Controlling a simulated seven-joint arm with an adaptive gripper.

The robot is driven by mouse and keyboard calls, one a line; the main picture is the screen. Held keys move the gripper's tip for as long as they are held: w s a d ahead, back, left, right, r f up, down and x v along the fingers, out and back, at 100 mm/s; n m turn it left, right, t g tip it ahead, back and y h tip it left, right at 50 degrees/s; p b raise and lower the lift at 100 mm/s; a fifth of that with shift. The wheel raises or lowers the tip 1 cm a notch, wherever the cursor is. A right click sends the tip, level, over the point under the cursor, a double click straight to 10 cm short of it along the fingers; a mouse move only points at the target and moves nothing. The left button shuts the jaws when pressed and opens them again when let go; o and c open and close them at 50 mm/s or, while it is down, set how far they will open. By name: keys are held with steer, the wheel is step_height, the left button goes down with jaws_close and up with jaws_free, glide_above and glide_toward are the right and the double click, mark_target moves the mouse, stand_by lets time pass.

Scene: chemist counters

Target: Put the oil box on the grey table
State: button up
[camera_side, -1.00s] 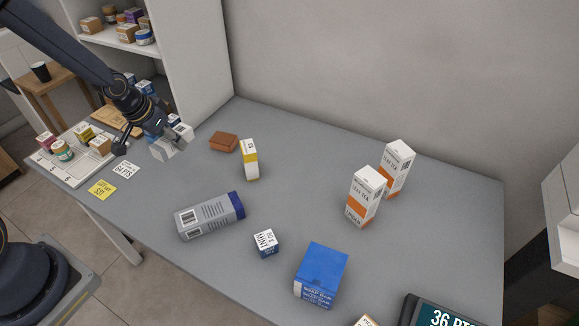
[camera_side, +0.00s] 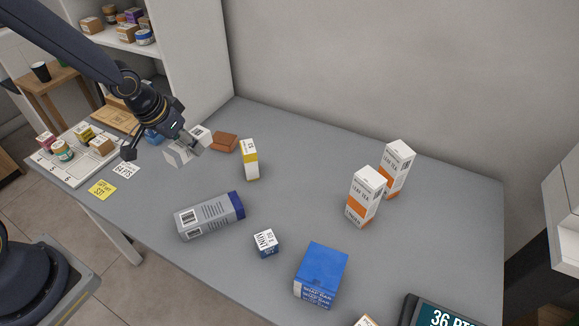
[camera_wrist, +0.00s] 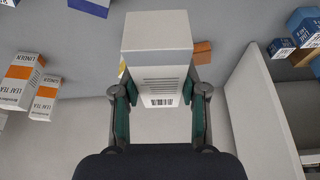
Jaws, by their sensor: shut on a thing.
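My gripper (camera_side: 185,144) is at the left end of the grey table (camera_side: 300,180), above its surface. It is shut on a white box (camera_side: 200,134), partly hidden by the fingers in the side view. In the wrist view, my gripper (camera_wrist: 158,105) has its green pads on both sides of the white box (camera_wrist: 157,45). A barcode and small print show on the box, but I cannot read its name.
A brown block (camera_side: 224,142) and a yellow-and-white box (camera_side: 250,160) stand right of my gripper. A shelf wall (camera_side: 190,60) rises behind.

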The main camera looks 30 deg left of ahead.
steer(key=w+a+f, duration=0.2)
steer(key=a+f, duration=0.1)
steer(key=a, duration=0.5)
steer(key=n+y, duration=0.1)
steer(key=n, duration=0.1)
glide_above(173, 174)
steer(key=s, duration=0.1)
step_height(173, 174, down, 2)
steer(key=f, duration=0.1)
steer(key=shift+r, duration=0.3)
step_height(173, 174, down, 10)
steer(key=shift+r, duration=0.2)
steer(key=shift+f, duration=0.35)
steer(key=o, duration=1.1)
